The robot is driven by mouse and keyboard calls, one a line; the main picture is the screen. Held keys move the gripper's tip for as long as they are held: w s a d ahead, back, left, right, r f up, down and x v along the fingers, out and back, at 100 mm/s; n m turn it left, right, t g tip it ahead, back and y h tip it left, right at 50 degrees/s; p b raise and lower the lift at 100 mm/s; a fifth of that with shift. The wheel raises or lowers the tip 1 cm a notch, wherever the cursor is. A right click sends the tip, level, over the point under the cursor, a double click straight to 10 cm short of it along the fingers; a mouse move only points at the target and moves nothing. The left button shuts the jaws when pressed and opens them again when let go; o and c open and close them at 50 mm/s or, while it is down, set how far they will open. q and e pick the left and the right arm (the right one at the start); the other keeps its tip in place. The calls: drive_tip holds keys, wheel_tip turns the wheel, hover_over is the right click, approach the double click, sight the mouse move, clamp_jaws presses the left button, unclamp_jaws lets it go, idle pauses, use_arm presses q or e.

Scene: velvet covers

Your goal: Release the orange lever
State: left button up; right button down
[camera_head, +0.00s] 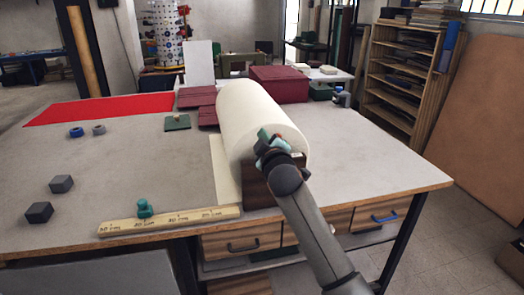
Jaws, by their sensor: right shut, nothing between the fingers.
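My right gripper (268,138) reaches in from the lower right and is shut at the near end of a large cream roll (245,105). It holds nothing that I can see. The roll lies on the table with a dark wooden block (257,190) under its near end. I cannot make out an orange lever; the gripper and wrist cover part of the roll's end and the block. My left gripper is not in view.
A wooden ruler (190,217) with a teal knob (145,208) lies along the table's front edge. Dark cubes (40,212), a red cloth (95,108), dark red pieces (197,97) and a red box (279,84) rest on the table (365,160).

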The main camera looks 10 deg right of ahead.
use_arm(q)
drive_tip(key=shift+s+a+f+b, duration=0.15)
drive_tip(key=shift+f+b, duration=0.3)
drive_tip(key=shift+b, duration=0.25)
use_arm(e)
drive_tip(key=s, duration=1)
drive_tip(key=shift+a+r, duration=0.15)
drive_tip(key=shift+r, duration=0.05)
drive_tip(key=s+f+m+g+y, duration=0.1)
drive_tip(key=s+f, duration=0.3)
drive_tip(key=f, duration=0.5)
drive_tip(key=s+f+m+g, duration=0.1)
drive_tip(key=s+f+g, duration=0.15)
drive_tip(key=f, duration=0.55)
drive_tip(key=s+f+m+g+y, duration=0.1)
drive_tip(key=s+f, duration=0.3)
drive_tip(key=f, duration=0.5)
drive_tip(key=s+d+f+m+g, duration=0.1)
drive_tip(key=s+f+m+g, duration=0.1)
drive_tip(key=s+f, duration=0.6)
drive_tip(key=s+d+f+m+g, duration=0.1)
drive_tip(key=s+f+m, duration=0.2)
drive_tip(key=s+f, duration=0.6)
drive_tip(key=s, duration=0.6)
drive_tip(key=shift+d+g, duration=0.25)
drive_tip(key=shift+g, duration=0.1)
